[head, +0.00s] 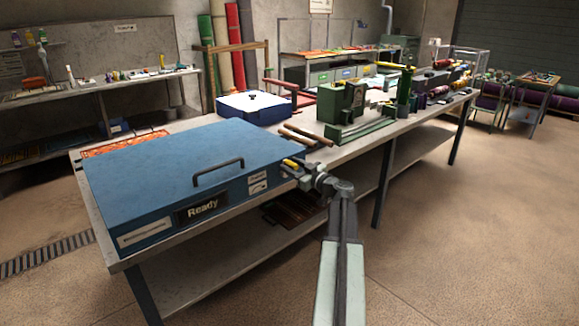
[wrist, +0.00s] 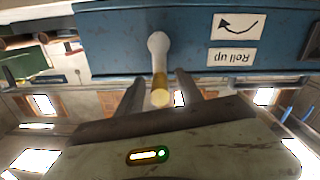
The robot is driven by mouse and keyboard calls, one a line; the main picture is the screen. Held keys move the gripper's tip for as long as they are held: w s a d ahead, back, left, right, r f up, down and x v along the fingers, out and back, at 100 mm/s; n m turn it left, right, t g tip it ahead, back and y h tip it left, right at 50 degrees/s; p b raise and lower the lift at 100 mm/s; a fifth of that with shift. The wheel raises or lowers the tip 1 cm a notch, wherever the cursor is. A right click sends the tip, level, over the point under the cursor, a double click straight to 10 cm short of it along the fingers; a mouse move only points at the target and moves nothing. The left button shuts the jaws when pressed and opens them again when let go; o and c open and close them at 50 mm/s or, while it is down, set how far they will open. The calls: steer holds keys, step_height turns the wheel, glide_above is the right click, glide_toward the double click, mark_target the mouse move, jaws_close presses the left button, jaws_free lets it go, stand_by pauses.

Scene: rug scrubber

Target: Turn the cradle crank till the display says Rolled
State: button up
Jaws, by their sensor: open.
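The blue cradle box (head: 185,165) lies at the near end of the bench, with a dark handle on its lid. Its front display (head: 202,209) reads "Ready". The crank (head: 292,163) is at the box's right side, a yellow grip partly hidden by my arm. In the wrist view the crank (wrist: 158,48) has a pale arm and a brass-yellow grip pointing towards me. My gripper (wrist: 159,78) is open, its two dark fingers on either side of the grip, with gaps showing. In the head view my gripper (head: 300,172) is beside the box's right front corner.
A "Roll up" label (wrist: 231,54) with a curved arrow sits beside the crank, upside down. Behind the box on the bench are a white-and-blue box (head: 254,108), wooden rollers (head: 305,135) and a green machine (head: 345,110). The floor at right is clear.

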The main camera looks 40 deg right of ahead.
steer(key=shift+w, duration=0.65)
steer(key=shift+c, duration=0.3)
jaws_close()
steer(key=shift+s+a, duration=0.2)
steer(key=shift+a, duration=0.05)
steer(key=shift+w+d, duration=0.15)
steer(key=shift+d, duration=0.15)
steer(key=shift+d+m, duration=0.25)
steer(key=shift+m, duration=0.25)
